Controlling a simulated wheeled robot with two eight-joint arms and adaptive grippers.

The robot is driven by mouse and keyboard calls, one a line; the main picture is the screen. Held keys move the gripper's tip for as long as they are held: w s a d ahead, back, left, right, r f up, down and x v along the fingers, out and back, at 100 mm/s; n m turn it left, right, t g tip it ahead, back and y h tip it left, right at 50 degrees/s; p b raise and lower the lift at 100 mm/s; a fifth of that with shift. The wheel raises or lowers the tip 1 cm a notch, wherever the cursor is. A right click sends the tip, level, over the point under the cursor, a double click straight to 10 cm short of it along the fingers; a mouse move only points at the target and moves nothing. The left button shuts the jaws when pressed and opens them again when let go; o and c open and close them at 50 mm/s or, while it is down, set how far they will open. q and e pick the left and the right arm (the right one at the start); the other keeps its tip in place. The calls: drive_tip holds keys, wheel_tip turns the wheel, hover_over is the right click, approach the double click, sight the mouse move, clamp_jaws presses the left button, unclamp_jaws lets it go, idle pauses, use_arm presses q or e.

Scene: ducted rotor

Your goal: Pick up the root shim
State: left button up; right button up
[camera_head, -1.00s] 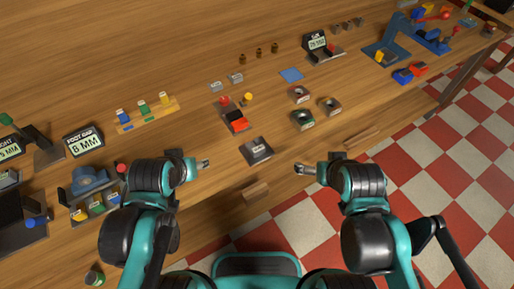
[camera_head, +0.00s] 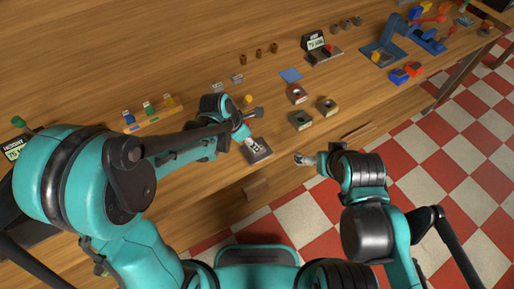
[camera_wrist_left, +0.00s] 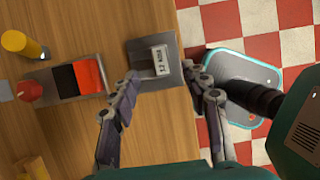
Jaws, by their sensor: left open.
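A dark grey square plate (camera_wrist_left: 143,50) with a small pale labelled block (camera_wrist_left: 160,60) shows in the left wrist view; the tiny print looks like "1.2 ROOT", so this block seems to be the root shim. In the head view the plate (camera_head: 262,155) lies near the table's front edge, partly behind my left fingers. My left gripper (camera_wrist_left: 161,70) is open, one finger on each side of the labelled block, above the plate; contact cannot be told. It also shows in the head view (camera_head: 254,130). My right gripper (camera_head: 303,160) hangs empty near the front edge; its jaw opening is unclear.
A wooden block (camera_head: 256,189) is at the front edge. A blue fixture (camera_head: 385,52) stands farther right.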

sight(263, 149)
use_arm(q)
drive_tip(key=b+x, duration=0.2)
drive_tip(key=x, duration=0.4)
drive_tip(key=shift+s+f, duration=0.1)
drive_tip(key=shift+f, duration=0.3)
drive_tip(key=shift+c, duration=0.7)
clamp_jaws()
